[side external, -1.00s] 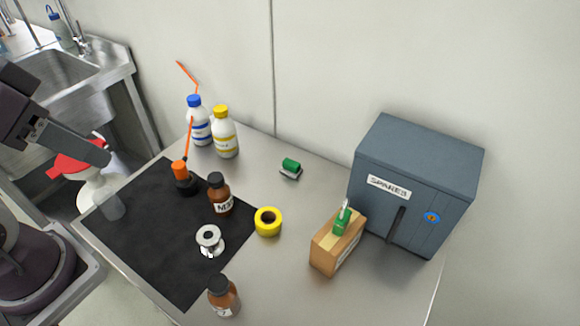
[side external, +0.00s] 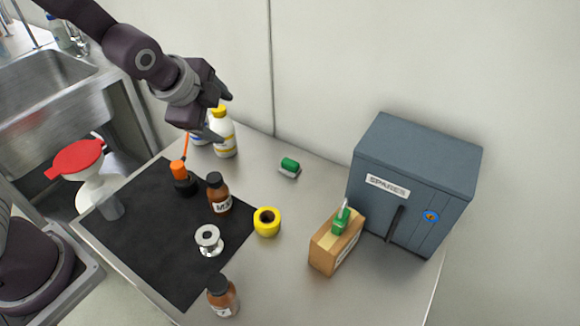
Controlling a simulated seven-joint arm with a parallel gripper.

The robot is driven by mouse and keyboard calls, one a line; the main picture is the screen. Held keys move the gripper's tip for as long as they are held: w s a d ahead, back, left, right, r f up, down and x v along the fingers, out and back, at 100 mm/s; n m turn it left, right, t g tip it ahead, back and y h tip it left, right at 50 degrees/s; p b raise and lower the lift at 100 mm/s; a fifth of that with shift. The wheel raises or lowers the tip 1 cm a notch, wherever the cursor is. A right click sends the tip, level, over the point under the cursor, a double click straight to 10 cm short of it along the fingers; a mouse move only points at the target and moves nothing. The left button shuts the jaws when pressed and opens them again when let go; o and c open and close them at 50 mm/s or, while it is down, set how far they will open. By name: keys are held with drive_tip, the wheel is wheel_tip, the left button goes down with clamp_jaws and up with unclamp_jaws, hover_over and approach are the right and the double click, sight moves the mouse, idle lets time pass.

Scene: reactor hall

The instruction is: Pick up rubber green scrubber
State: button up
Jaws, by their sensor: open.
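A small green scrubber (side external: 290,164) with a pale grey underside lies on the bare steel table (side external: 322,180), near the back edge by the wall. My gripper (side external: 218,114) is open and empty. It is to the left of the scrubber in the picture, in front of the white bottles as seen from this camera, and apart from the scrubber. Nothing hides the scrubber.
A yellow-capped bottle (side external: 223,138) is partly covered by my gripper. A brown bottle (side external: 218,196), yellow tape roll (side external: 267,222), cardboard box (side external: 335,250) topped by a green item (side external: 341,217), and blue-grey cabinet (side external: 415,185) surround the scrubber's clear patch.

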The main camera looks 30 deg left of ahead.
drive_tip(key=w+d+f+m+t+y, duration=0.1)
drive_tip(key=w+d+f+m+t, duration=0.15)
drive_tip(key=w+f+m, duration=0.65)
drive_tip(key=m+t+h, duration=0.2)
drive_tip(key=m+t, duration=0.1)
drive_tip(key=m, duration=1)
hover_over(288, 165)
drive_tip(key=s, duration=0.3)
wheel_tip(288, 165, down, 4)
wheel_tip(288, 165, down, 6)
drive_tip(key=shift+s+r, duration=0.1)
drive_tip(key=x, duration=0.4)
drive_tip(key=shift+f, duration=0.5)
drive_tip(key=shift+w+f, duration=0.2)
drive_tip(key=shift+w, duration=0.3)
drive_tip(key=c, duration=1.4)
